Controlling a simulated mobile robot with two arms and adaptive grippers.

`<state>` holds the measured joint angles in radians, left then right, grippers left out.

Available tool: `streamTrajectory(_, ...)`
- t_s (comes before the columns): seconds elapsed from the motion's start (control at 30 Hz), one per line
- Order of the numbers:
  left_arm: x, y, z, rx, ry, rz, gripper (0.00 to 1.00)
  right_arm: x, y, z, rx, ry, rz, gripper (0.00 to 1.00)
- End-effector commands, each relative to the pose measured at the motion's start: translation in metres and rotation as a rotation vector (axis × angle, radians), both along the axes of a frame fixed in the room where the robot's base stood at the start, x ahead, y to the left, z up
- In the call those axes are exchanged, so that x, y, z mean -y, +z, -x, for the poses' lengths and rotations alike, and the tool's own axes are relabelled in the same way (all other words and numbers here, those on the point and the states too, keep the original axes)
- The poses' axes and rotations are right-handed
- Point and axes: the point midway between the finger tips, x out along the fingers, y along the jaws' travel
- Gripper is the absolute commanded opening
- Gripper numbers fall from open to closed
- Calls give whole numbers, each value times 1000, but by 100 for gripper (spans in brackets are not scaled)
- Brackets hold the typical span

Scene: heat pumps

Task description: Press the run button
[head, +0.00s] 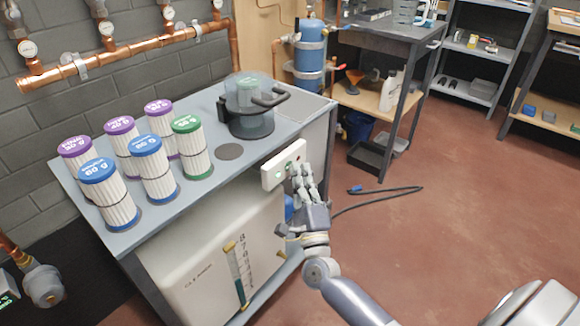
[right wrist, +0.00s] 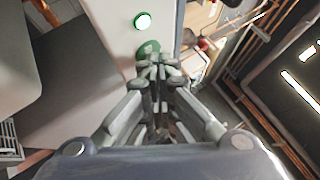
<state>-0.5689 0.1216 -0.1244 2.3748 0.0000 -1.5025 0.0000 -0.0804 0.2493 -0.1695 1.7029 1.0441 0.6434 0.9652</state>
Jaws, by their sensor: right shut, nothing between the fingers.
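A white control panel (head: 270,178) is on the front edge of the workbench, with small green marks on its face. In the right wrist view the panel (right wrist: 110,25) carries a lit green button (right wrist: 142,21) and a darker green button (right wrist: 148,49) close to my fingertips. I cannot read which is the run button. My right gripper (head: 303,172) is shut and empty, its fingertips at the panel's right end. The right wrist view shows its fingertips (right wrist: 158,66) just below the darker button, partly covering it; contact cannot be told. My left gripper is not in view.
The workbench (head: 229,132) holds several filter cartridges with purple, blue and green caps (head: 187,123) and a clear lidded vessel (head: 250,115). A white tank (head: 205,275) with a level scale stands below. A black cable (head: 385,190) lies on the open floor to the right.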

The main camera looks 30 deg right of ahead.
Motion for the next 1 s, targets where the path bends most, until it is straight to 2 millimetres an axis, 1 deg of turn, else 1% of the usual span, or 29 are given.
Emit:
streamTrajectory(0.17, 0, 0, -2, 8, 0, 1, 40, 2, 1, 5, 0, 1, 0, 0)
streamTrajectory(0.3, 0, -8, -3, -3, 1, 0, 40, 4, 0, 12, -1, 1, 0, 0)
streamTrajectory(0.43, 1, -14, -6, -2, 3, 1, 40, 6, 0, 15, -1, 1, 0, 0)
streamTrajectory(0.73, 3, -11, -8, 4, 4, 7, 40, 7, 0, 17, -1, 1, 1, 0)
streamTrajectory(0.87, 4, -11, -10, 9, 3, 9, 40, 11, 0, 28, -1, 1, 1, 0)
streamTrajectory(1.0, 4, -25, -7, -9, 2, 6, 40, 16, 1, 41, -2, 1, 1, 0)
